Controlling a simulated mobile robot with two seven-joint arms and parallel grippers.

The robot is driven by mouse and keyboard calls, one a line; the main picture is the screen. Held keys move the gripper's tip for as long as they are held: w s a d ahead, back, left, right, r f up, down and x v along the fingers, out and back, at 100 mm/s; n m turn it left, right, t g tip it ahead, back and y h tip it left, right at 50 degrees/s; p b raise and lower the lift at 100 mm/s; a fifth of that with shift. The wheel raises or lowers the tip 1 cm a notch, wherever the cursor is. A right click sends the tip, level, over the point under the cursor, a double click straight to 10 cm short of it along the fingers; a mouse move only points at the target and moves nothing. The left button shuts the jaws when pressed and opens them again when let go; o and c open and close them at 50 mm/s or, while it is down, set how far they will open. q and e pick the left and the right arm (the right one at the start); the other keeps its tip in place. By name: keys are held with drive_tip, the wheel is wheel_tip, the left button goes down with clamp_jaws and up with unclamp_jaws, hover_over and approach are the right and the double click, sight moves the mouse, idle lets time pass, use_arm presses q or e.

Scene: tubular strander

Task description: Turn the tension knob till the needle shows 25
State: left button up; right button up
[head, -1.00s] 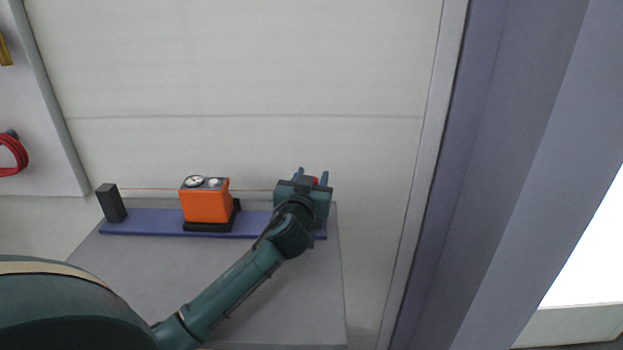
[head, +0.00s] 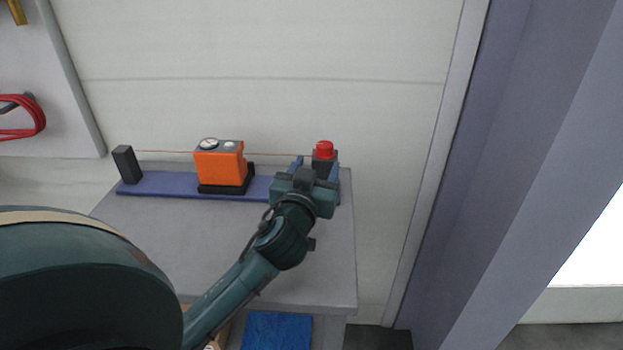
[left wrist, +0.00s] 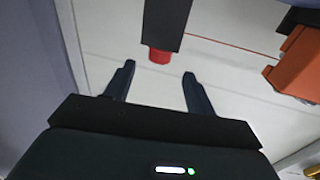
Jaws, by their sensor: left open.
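The red tension knob (head: 324,149) sits on top of a black post at the right end of the blue rail. It also shows in the left wrist view (left wrist: 159,56), just past and between the fingertips. My left gripper (head: 316,167) is open and empty, its two fingers spread on either side of the post in the head view, below the knob's height in the picture. I see no contact with the knob. The orange meter (head: 218,170) carries a round white dial (head: 209,143); its needle is too small to read.
A thin reddish wire runs through the meter between the posts. A black block (head: 127,164) stands at the left end of the blue rail (head: 165,185). The grey table (head: 170,222) is bare in front. A red cable coil (head: 22,116) hangs at left.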

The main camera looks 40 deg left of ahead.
use_arm(q)
drive_tip(key=shift+v, duration=1.55)
